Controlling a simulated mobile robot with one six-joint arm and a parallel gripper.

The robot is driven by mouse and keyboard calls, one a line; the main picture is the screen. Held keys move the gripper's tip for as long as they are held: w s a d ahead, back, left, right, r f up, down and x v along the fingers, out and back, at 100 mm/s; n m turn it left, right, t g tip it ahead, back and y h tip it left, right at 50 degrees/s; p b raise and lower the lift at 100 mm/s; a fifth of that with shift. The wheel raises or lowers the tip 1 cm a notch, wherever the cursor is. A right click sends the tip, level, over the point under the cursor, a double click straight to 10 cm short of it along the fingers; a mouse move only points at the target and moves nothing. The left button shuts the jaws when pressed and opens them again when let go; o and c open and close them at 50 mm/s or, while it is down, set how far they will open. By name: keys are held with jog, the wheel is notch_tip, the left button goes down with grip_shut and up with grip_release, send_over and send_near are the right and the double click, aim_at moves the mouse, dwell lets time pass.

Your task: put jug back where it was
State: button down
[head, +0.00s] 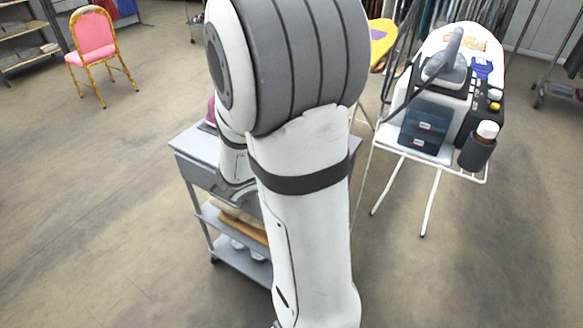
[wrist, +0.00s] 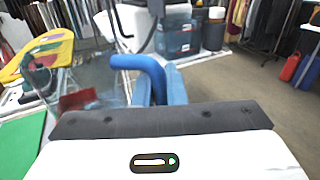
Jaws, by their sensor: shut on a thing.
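The jug (wrist: 97,78) shows in the wrist view as a clear, see-through vessel at left of centre, with a bent blue handle (wrist: 138,62). My gripper (wrist: 160,92) is shut on the jug at this handle. The jug's base and what lies under it cannot be made out. In the head view my own arm hides both the jug and my gripper.
A grey trolley (head: 190,148) with lower shelves stands behind my arm. At right, a white ironing board (head: 437,40) carries an iron (head: 447,68), a dark tank unit (head: 425,125) and a bottle in a holder (head: 478,150). A pink chair (head: 94,38) stands back left. Floor at left is clear.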

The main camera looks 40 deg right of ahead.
jog(key=shift+m+g, duration=0.6)
jog(key=shift+g, duration=0.3)
jog(key=w, duration=0.1)
jog(key=w+f+b, duration=0.1)
jog(key=w, duration=0.1)
jog(key=w+d+f, duration=0.1)
jog(key=shift+w+d, duration=0.1)
jog(key=shift+w, duration=0.1)
notch_tip(320, 180, down, 5)
jog(key=shift+w+f+b, duration=0.1)
jog(key=shift+f+b, duration=0.1)
jog(key=shift+b, duration=0.6)
jog(key=shift+f+b, duration=0.35)
jog(key=shift+f, duration=1.7)
jog(key=shift+f, duration=0.15)
jog(key=c, duration=1.5)
grip_release()
